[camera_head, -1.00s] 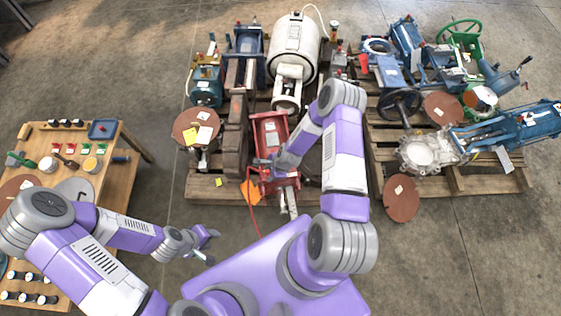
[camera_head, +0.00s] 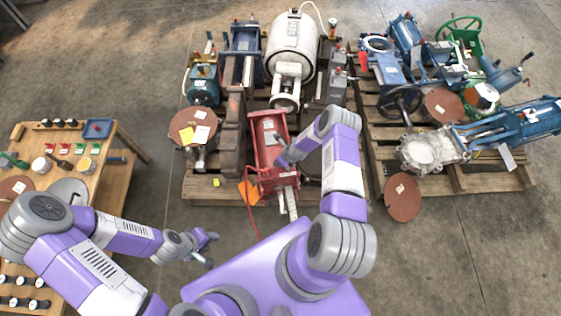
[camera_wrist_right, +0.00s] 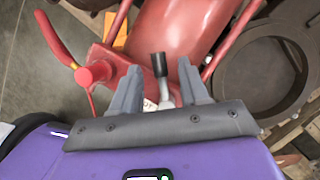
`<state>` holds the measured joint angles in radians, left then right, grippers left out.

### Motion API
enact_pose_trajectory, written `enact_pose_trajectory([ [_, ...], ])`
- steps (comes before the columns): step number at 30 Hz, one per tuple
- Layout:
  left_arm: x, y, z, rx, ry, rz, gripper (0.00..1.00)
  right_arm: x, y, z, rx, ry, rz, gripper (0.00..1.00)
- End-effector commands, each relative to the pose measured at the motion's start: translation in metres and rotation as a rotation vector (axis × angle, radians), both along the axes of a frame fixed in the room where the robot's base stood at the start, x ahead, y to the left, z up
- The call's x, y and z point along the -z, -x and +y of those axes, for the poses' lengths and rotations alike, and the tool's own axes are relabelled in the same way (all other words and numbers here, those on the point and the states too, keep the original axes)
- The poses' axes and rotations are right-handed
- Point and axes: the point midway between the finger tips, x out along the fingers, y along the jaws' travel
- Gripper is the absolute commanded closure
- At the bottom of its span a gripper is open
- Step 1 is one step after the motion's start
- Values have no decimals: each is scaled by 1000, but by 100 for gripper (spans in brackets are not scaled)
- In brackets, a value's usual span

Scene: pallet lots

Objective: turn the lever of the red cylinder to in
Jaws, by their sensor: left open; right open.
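The red cylinder (camera_head: 266,142) lies on the middle pallet, its red body also filling the top of the right wrist view (camera_wrist_right: 182,28). Its lever (camera_wrist_right: 160,66), a black-tipped metal stick, shows in the right wrist view between the two fingers of my right gripper (camera_wrist_right: 158,72), with gaps to both. The right gripper is open and holds nothing; in the head view it is over the right side of the cylinder (camera_head: 285,159). I cannot tell the lever's depth relative to the fingertips. My left gripper (camera_head: 210,248) is open and empty over the floor, left of my base.
A dark ring (camera_wrist_right: 262,70) lies to the right. A white tank (camera_head: 293,46) stands behind the cylinder. A wooden table (camera_head: 112,160) is at the left.

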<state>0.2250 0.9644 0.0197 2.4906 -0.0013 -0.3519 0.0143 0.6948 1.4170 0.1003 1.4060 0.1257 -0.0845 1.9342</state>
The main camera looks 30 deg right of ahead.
Motion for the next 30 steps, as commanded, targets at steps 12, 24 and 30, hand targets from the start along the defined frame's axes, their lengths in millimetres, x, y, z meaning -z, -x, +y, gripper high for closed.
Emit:
enact_pose_trajectory([
  [12,1,0,0,0,0,0,57,3,-2,1,-1,1,-1,68],
  [24,2,0,0,0,0,0,57,3,-2,1,-1,0,0,100],
  [30,1,0,0,0,0,0,57,3,-1,-1,8,0,0,100],
])
